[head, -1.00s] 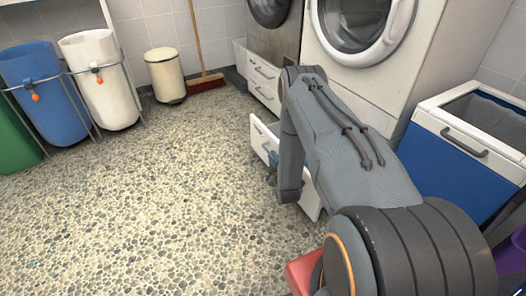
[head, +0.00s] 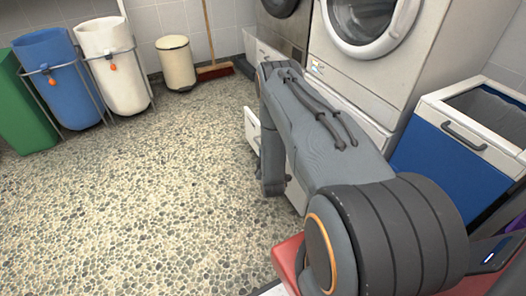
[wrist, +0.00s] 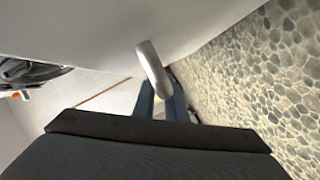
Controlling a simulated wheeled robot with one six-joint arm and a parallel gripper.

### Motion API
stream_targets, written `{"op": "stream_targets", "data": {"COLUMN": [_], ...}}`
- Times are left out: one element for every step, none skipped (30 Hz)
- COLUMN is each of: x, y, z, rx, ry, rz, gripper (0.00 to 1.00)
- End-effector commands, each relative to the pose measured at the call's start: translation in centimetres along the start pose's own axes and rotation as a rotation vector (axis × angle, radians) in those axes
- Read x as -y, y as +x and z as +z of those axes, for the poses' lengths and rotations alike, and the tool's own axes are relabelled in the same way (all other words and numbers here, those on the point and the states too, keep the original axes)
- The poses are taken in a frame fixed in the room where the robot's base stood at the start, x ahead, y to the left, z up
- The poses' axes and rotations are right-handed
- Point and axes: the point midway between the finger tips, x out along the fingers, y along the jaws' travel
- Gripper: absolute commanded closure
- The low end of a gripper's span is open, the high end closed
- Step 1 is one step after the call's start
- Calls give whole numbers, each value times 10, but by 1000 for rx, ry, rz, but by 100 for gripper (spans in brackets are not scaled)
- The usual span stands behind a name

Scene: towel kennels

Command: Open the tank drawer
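The tank drawer (head: 252,129) is low under the white front-loading machine, mostly hidden behind my arm in the head view. Its white front stands out from the machine, so it is partly open. In the wrist view its white front (wrist: 220,22) fills the top, and a silver bar handle (wrist: 150,66) sticks out from it. My gripper (wrist: 163,97) has its two dark fingers on either side of the handle, close against it, and appears shut on it.
The white machine (head: 440,45) stands behind the drawer. A blue hamper (head: 440,165) is to the right. A red object (head: 287,262) is near the bottom. A cream bin (head: 177,64) and blue and white bins stand at the back left. The speckled floor on the left is clear.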

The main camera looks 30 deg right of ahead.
Motion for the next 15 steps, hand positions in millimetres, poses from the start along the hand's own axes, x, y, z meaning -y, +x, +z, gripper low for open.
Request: {"op": "stream_targets", "data": {"x": [1, 1, 1, 1, 1, 0, 0, 0, 0, 0, 0, 0, 0, 0, 1], "y": [-1, -1, -1, -1, -1, 0, 0, 0, 0, 0, 0, -1, -3, -5, -9], "z": [1, 1, 1, 1, 0, 0, 0, 0, 0, 0, 0, 0, 0, 0, 0], "rx": [2, 2, 1, 1, 1, 0, 0, 0, 0, 0, 0, 0, 0, 0, 1], "ry": [0, 0, 0, 0, 0, 0, 0, 0, 0, 0, 0, 0, 0, 0, 0], "rz": [-2, -2, -2, -2, -2, -1, -1, -1, -1, -1, -1, -2, -2, -3, -4], "gripper": [81, 76, 71, 71, 71, 71, 71, 71, 71, 71, 71, 71, 71, 71, 71]}}
